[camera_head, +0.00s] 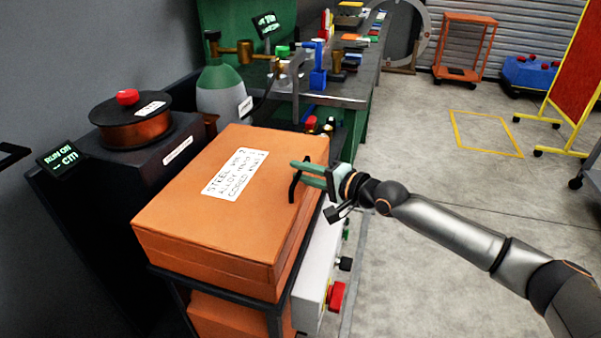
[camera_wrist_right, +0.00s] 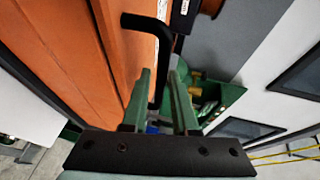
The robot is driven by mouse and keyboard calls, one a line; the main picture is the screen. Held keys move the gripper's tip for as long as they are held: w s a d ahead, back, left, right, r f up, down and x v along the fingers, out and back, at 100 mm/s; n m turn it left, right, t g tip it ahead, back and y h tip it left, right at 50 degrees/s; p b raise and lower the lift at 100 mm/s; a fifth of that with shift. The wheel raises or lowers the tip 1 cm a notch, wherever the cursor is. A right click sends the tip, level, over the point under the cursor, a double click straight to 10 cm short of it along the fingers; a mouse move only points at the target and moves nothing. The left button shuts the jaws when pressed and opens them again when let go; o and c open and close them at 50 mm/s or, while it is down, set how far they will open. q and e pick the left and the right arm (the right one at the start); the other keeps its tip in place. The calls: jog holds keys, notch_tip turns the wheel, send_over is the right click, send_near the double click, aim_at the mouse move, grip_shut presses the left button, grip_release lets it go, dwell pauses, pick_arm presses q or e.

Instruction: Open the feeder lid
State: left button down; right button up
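The feeder is an orange box whose lid (camera_head: 215,205) bears a white lettered label. The lid lies flat and closed, with a seam along its front and right sides. A black bar handle (camera_head: 293,187) sits at the lid's right edge; it also shows in the right wrist view (camera_wrist_right: 150,24). My right gripper (camera_head: 300,170) is at this handle, its two green fingers spread apart. In the right wrist view, the handle's bar runs down between the fingers (camera_wrist_right: 162,85), with a gap visible. Whether a finger touches it I cannot tell. My left gripper is not recognisable in view.
A dark unit with a copper wire spool (camera_head: 132,120) stands left of the feeder. A green-and-grey bottle (camera_head: 221,88) and a cluttered workbench (camera_head: 345,92) are behind it. A white panel with a red knob (camera_head: 336,296) is below the lid's right side. Open floor (camera_head: 430,180) lies right.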

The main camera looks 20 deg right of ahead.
jog(key=shift+w+a, duration=0.15)
jog(key=shift+w, duration=0.1)
grip_shut()
dwell(1.4)
